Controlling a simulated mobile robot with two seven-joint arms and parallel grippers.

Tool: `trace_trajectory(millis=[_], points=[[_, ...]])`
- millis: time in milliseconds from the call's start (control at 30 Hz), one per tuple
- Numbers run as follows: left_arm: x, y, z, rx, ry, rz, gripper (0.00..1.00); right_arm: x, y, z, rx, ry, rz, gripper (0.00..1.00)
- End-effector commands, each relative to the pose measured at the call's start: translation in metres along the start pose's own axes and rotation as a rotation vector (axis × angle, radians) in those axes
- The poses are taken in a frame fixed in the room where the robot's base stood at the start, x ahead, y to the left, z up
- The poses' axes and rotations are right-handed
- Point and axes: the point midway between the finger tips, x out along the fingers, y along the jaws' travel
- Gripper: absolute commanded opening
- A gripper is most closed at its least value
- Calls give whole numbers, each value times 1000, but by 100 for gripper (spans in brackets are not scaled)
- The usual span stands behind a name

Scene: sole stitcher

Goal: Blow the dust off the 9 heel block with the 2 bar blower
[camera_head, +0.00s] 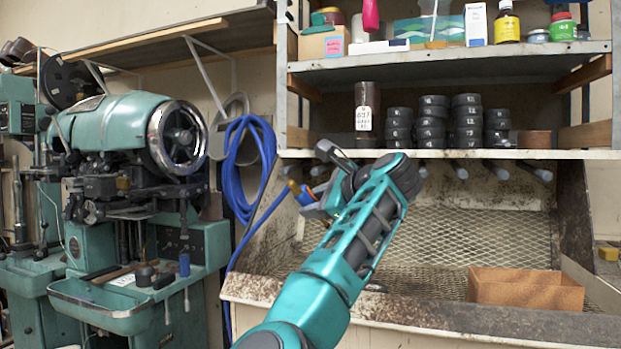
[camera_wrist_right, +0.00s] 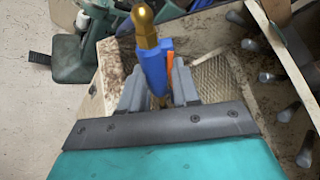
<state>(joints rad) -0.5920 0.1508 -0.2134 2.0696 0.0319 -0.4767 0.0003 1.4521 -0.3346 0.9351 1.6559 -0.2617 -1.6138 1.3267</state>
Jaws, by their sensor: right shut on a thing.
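My right gripper (camera_head: 312,200) is raised in front of the bench. In the right wrist view the right gripper (camera_wrist_right: 158,92) is shut on a blue blower (camera_wrist_right: 152,72) with a brass nozzle, which points up in that picture. Dark round heel blocks stand stacked on the lower shelf, including a middle stack (camera_head: 432,122) and a right stack (camera_head: 497,128). Their white numbers are too small to tell which is the 9 block. My left gripper is out of view.
A blue hose (camera_head: 246,170) hangs coiled on the wall. A green stitching machine (camera_head: 120,130) stands at left. A cardboard box (camera_head: 525,289) sits on the mesh bench (camera_head: 450,230) at right. Grey pegs stick out under the shelf (camera_head: 560,154). Bottles and boxes fill the upper shelf.

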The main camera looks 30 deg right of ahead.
Motion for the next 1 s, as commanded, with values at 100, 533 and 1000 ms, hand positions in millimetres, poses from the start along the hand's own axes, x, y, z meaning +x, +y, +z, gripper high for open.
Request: trace_trajectory(millis=[100,533,1000], points=[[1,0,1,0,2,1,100,3,7,-9,14,4,-3,0],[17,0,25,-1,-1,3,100,12,13,-44,18,6,-7,0],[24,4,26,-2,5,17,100,17,12,-70,18,5,-6,0]])
